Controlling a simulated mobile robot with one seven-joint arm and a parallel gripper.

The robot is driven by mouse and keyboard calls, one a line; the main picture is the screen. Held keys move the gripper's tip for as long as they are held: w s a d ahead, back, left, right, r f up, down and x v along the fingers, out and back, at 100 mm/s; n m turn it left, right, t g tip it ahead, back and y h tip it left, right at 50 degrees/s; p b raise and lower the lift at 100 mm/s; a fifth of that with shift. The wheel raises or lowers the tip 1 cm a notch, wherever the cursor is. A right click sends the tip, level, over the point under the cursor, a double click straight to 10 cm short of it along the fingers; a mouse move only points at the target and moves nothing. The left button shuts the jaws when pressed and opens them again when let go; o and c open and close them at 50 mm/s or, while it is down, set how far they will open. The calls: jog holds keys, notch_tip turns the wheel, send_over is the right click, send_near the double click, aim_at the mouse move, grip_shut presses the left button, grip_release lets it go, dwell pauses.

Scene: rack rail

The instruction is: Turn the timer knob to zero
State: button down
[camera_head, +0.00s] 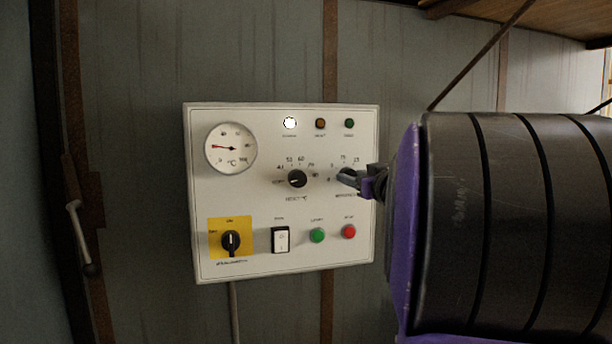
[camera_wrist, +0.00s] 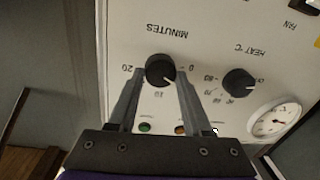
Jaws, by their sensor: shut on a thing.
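The timer knob (camera_wrist: 160,68) is a round black dial on a white control panel (camera_head: 285,262), marked MINUTES. The wrist view shows it upside down, with 0 at the right, 10 below and 20 at the left. Its pale pointer mark seems to lie between 10 and 0; the exact setting is hard to read. My gripper (camera_wrist: 159,76) has one finger on each side of the knob and is shut on it. In the head view my gripper (camera_head: 348,180) reaches the knob from the right and mostly hides it.
Left of the timer knob is the black heat knob (camera_head: 298,179). A round gauge (camera_head: 231,148) is at the panel's upper left. A yellow-backed switch (camera_head: 231,241), a rocker (camera_head: 281,239), a green button (camera_head: 317,235) and a red button (camera_head: 349,231) line the lower part.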

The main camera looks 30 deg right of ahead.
jog(key=shift+a+n+p, duration=0.15)
jog(key=shift+n+p, duration=0.15)
jog(key=shift+n, duration=3.2)
jog(key=shift+g+h, duration=0.3)
jog(key=shift+c, duration=1.6)
grip_release()
jog(key=shift+w, duration=0.1)
